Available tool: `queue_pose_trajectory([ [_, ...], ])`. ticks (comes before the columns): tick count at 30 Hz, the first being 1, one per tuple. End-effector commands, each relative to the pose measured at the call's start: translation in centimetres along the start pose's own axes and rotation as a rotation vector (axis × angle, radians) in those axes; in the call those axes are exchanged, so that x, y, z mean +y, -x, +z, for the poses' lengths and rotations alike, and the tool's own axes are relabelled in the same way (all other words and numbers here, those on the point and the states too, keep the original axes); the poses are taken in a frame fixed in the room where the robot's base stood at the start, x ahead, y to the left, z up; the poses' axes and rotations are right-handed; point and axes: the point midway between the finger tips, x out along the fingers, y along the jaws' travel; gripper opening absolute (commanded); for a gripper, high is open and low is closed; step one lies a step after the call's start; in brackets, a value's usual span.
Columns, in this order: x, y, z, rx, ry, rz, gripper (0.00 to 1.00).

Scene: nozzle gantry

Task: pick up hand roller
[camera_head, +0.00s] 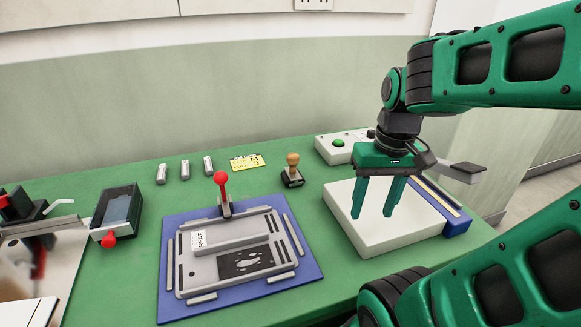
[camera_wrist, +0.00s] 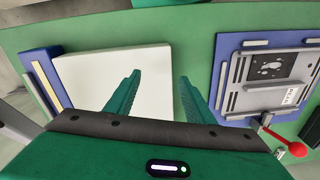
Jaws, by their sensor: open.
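I cannot pick out a hand roller with certainty. A dark open-topped box (camera_head: 122,207) with a red knob (camera_head: 108,241) at its front stands on the left of the green table in the head view; whether it is or holds the roller I cannot tell. A stamp-like tool with a wooden knob (camera_head: 292,161) and a dark base stands near the middle back. My gripper (camera_head: 373,213) is open and empty, fingers pointing down over the white slab (camera_head: 416,221) at the right. In the wrist view my gripper (camera_wrist: 160,76) shows the same slab (camera_wrist: 95,78) beyond its fingers.
A blue plate (camera_head: 178,305) with a grey fixture (camera_head: 185,265) and a red-knobbed lever (camera_head: 221,180) lies mid-table. Several small metal cylinders (camera_head: 185,170) and a yellow card (camera_head: 247,161) are behind. A box with a green button (camera_head: 338,143) stands back right. Green table (camera_head: 140,262) shows left of the plate.

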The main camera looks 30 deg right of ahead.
Motion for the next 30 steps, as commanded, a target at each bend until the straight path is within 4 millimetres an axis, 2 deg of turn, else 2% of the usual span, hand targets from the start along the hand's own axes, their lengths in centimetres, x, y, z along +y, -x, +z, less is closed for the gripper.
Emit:
queue_pose_trajectory([
  [1, -0.7, 0.5, -2.0, 0.015, 0.062, -0.013, 0.49],
  [9, -6.0, 3.5, -14.0, 0.153, 0.53, -0.108, 0.49],
  [12, -7.9, 4.3, -17.8, 0.204, 0.691, -0.134, 0.49],
  [15, -9.5, 4.9, -20.7, 0.249, 0.823, -0.154, 0.49],
  [18, -10.7, 5.3, -22.6, 0.284, 0.92, -0.167, 0.49],
  [23, -11.7, 5.3, -24.0, 0.311, 0.997, -0.178, 0.49],
  [30, -12.8, 2.2, -24.7, 0.311, 1.007, -0.181, 0.49],
])
